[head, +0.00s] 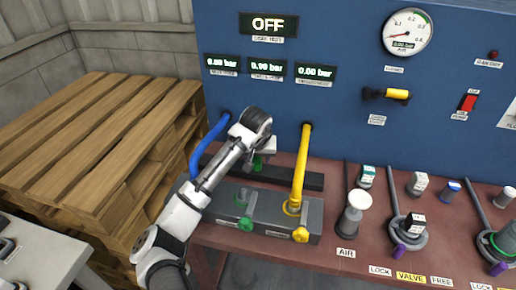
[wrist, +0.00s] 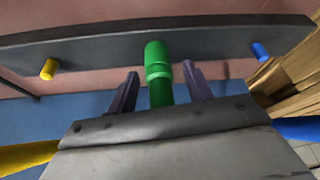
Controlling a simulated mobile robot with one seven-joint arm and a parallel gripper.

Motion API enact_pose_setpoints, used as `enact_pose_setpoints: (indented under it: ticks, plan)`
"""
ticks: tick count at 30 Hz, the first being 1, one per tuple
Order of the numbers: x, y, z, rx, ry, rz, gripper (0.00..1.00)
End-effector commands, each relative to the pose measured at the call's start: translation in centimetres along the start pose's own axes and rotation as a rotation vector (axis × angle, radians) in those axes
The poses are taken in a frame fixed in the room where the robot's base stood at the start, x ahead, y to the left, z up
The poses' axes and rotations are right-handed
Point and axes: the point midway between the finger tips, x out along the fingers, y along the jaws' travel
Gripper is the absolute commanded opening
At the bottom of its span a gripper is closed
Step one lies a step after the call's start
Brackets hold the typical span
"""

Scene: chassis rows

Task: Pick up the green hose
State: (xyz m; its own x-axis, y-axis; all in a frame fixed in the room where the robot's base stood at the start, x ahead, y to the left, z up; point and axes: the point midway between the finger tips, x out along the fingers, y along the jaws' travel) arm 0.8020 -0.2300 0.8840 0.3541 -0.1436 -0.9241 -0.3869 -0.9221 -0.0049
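The green hose (head: 257,163) shows only as a short green end at the dark holder bar (head: 296,178), mostly hidden by my arm in the head view. In the wrist view its ribbed green end (wrist: 158,62) stands between my two fingers, against the bar (wrist: 215,42). My gripper (wrist: 160,88) is open around it, with a small gap on each side. In the head view my gripper (head: 262,152) is at the bar, in front of the blue panel. The rest of the hose is hidden.
A yellow hose (head: 301,165) runs from the blue panel (head: 300,110) to the grey block (head: 264,212), right of my gripper. A blue hose (head: 205,143) hangs left of it. Wooden pallets (head: 95,140) stand at left; valves and plugs (head: 408,235) crowd the bench's right.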

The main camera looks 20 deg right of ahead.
Motion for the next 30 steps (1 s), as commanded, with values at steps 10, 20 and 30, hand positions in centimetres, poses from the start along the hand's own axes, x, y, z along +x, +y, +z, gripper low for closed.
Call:
enact_pose_setpoints:
  ticks: [10,20,30]
  plan:
    - [-0.1,0.0,0.0,0.000,0.000,0.000,0.04]
    - [-0.3,0.0,-0.2,0.001,0.001,0.000,0.03]
    - [-4.8,0.1,-2.1,0.002,0.005,0.001,0.03]
